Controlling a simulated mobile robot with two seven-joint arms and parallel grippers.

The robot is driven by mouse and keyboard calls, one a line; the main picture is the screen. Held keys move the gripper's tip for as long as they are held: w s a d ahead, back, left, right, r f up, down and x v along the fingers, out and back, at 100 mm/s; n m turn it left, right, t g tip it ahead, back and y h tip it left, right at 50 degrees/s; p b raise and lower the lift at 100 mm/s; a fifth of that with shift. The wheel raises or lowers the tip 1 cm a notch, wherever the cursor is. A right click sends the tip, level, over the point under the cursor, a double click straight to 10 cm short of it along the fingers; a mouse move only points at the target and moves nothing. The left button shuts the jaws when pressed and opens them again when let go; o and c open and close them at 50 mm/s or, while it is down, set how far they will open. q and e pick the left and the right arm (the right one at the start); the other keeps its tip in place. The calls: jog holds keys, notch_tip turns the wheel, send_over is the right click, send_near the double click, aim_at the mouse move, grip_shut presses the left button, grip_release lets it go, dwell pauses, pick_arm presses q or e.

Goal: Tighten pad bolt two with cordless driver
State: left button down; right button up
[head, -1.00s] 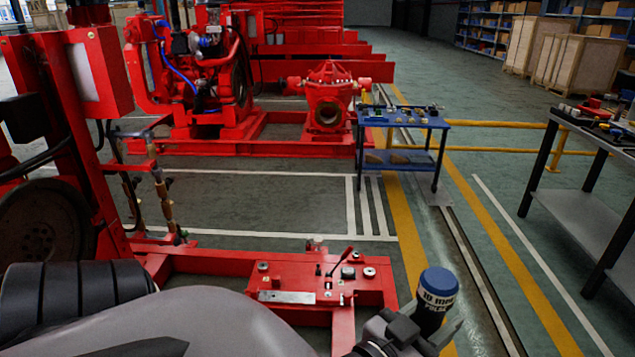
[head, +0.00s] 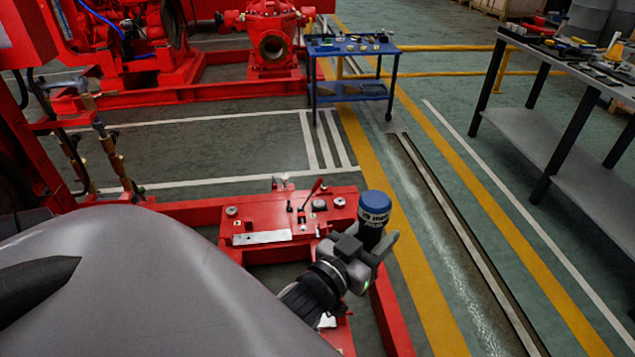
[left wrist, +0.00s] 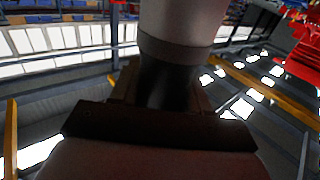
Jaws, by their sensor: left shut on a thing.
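My left gripper (head: 376,246) is shut on a dark cylindrical tool with a blue, lettered top (head: 374,203), which looks like the cordless driver. It stands nearly upright in the jaws; its lower end is hidden behind the gripper. In the left wrist view the held tool (left wrist: 166,85) fills the middle, a dark neck under a pale cylinder. A red pad (head: 270,222) on the red frame lies left of the gripper, with several bolt-like fittings (head: 231,211), a lever (head: 312,192) and a bare metal plate (head: 262,238). I cannot tell which is bolt two. My right gripper is not in view.
A blue cart (head: 350,92) with small parts stands at the back. A workbench (head: 570,75) with tools is at the right. Red pump equipment (head: 272,45) is behind, and a red upright with hoses (head: 30,150) is at left. The floor beyond the pad is clear.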

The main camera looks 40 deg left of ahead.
pick_arm(q)
jog(key=w+a+f+n+y+b, duration=0.1)
jog(key=w+a+f+b, duration=0.2)
jog(key=a+f+b, duration=0.4)
jog(key=w+a+f+y+b, duration=0.1)
jog(key=w+a+f+b, duration=0.2)
jog(key=f, duration=2.2)
jog(key=w+a+f+n+y+b, duration=0.1)
jog(key=w+a+f+y+b, duration=0.1)
jog(key=a+f+b, duration=0.9)
notch_tip(320, 180, down, 6)
jog(key=w+b, duration=0.1)
jog(key=b, duration=0.8)
jog(key=shift+r+n, duration=0.15)
jog(key=shift+n, duration=0.15)
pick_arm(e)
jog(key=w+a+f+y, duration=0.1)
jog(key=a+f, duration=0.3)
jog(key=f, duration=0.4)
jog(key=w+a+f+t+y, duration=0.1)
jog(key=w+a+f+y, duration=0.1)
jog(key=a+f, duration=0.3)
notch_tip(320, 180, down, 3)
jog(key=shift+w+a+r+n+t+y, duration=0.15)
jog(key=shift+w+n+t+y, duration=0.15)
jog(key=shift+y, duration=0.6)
pick_arm(q)
jog(key=shift+s+a+r, duration=0.1)
